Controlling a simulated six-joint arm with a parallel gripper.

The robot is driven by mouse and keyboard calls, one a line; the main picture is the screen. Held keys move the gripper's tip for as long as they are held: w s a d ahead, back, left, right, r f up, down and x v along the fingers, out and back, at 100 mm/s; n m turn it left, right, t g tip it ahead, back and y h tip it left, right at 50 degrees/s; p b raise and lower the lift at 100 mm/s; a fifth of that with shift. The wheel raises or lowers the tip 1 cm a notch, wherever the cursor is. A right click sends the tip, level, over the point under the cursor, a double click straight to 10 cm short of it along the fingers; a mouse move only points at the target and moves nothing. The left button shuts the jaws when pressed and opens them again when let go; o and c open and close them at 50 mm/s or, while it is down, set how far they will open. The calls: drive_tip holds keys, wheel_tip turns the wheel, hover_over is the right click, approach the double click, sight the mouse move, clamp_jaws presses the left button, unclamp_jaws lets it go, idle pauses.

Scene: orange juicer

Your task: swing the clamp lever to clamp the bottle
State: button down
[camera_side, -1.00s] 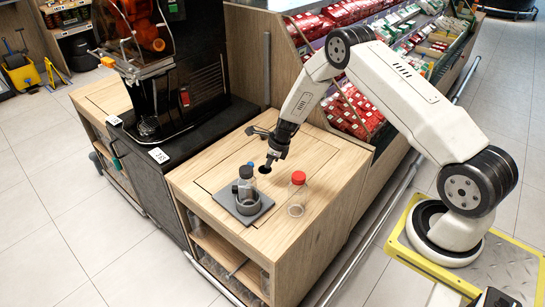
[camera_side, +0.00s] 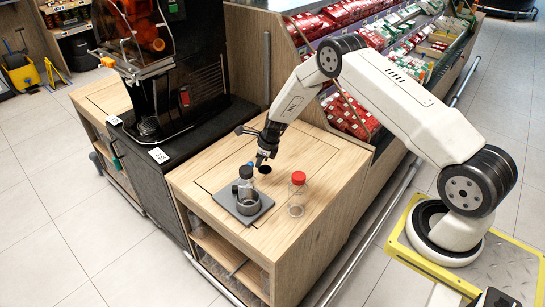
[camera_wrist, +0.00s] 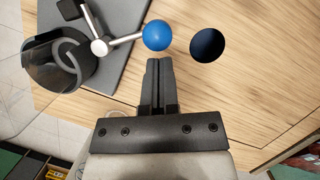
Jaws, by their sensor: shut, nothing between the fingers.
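The clamp stands on a grey plate (camera_side: 232,205) on the wooden counter, with a clear dark-capped bottle (camera_side: 247,187) standing in its ring. In the wrist view the clamp lever is a silver rod (camera_wrist: 123,41) ending in a blue ball knob (camera_wrist: 157,35). The rod runs from a pivot beside the dark round holder (camera_wrist: 60,64) to the right, the knob lying past the plate's edge. My gripper (camera_side: 261,163) is shut and empty, also seen in the wrist view (camera_wrist: 158,62). Its fingertips are just below the knob in that picture; I cannot tell whether they touch.
A clear bottle with a red cap (camera_side: 298,180) stands to the right of the clamp. The black juicer cabinet (camera_side: 165,140) is at left.

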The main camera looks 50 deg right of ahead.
drive_tip(key=shift+w+a+n, duration=0.1)
drive_tip(key=shift+w+n, duration=0.35)
drive_tip(key=shift+n, duration=0.15)
drive_tip(key=shift+w+a+n+g+y, duration=0.35)
drive_tip(key=shift+w+n, duration=0.25)
drive_tip(key=shift+n, duration=0.4)
drive_tip(key=n, duration=0.1)
drive_tip(key=w+a+n, duration=0.1)
drive_tip(key=shift+w+n+g+y, duration=0.15)
drive_tip(key=shift+n+g+y, duration=0.1)
drive_tip(key=shift+n, duration=0.05)
drive_tip(key=n, duration=0.1)
drive_tip(key=w+a+n+g, duration=0.1)
drive_tip(key=shift+a+n, duration=0.1)
drive_tip(key=shift+n, duration=0.3)
drive_tip(key=shift+w+a, duration=0.15)
drive_tip(key=shift+a, duration=0.15)
drive_tip(key=shift+a, duration=0.2)
drive_tip(key=shift+d, duration=0.1)
